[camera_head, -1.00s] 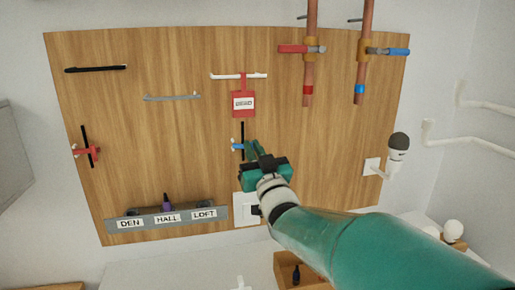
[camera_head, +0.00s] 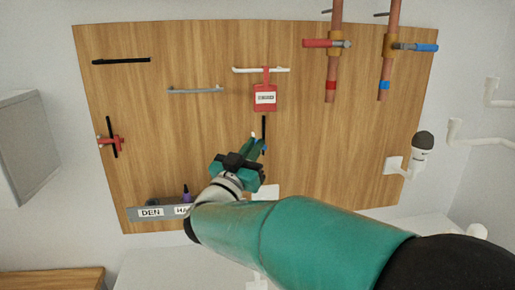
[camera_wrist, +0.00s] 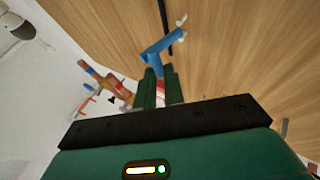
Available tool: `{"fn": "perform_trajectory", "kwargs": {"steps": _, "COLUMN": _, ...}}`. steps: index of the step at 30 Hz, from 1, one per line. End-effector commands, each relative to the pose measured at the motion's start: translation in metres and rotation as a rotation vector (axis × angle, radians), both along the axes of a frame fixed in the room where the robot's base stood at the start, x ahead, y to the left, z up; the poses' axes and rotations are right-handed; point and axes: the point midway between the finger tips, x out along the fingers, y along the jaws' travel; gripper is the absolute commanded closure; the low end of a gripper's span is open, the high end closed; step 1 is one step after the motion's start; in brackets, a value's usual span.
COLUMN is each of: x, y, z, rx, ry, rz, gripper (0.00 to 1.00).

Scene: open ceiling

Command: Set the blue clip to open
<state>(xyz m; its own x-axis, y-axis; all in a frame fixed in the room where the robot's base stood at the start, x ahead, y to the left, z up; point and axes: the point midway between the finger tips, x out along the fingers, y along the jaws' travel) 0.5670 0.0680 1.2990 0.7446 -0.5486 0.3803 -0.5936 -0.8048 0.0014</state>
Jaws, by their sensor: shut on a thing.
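The blue clip (camera_wrist: 166,46) shows in the wrist view, with a pale tip at its upper end, beside a thin black bar. My gripper (camera_wrist: 158,74) has its two green fingers around the clip's lower end and is shut on it. In the head view my gripper (camera_head: 257,146) is at the wooden board, overlapping the black bar (camera_head: 264,122). It hides most of the clip there. I cannot tell whether the clip is set open or closed.
A red tag (camera_head: 265,97) hangs from a white rail above my gripper. A red clip (camera_head: 111,142) is at the left of the board (camera_head: 180,130). Pipes with a red handle (camera_head: 317,43) and a blue handle (camera_head: 423,48) are upper right. A labelled grey strip (camera_head: 136,214) is below, partly covered by my arm.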

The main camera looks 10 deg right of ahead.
Motion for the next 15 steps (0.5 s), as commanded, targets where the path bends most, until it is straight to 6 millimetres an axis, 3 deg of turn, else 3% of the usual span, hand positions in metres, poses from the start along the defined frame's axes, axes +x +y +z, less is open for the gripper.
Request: {"fn": "perform_trajectory", "kwargs": {"steps": 15, "x": 0.0015, "y": 0.0058, "z": 0.0025, "rx": -0.002, "ry": -0.005, "rz": -0.086, "gripper": 1.00}}
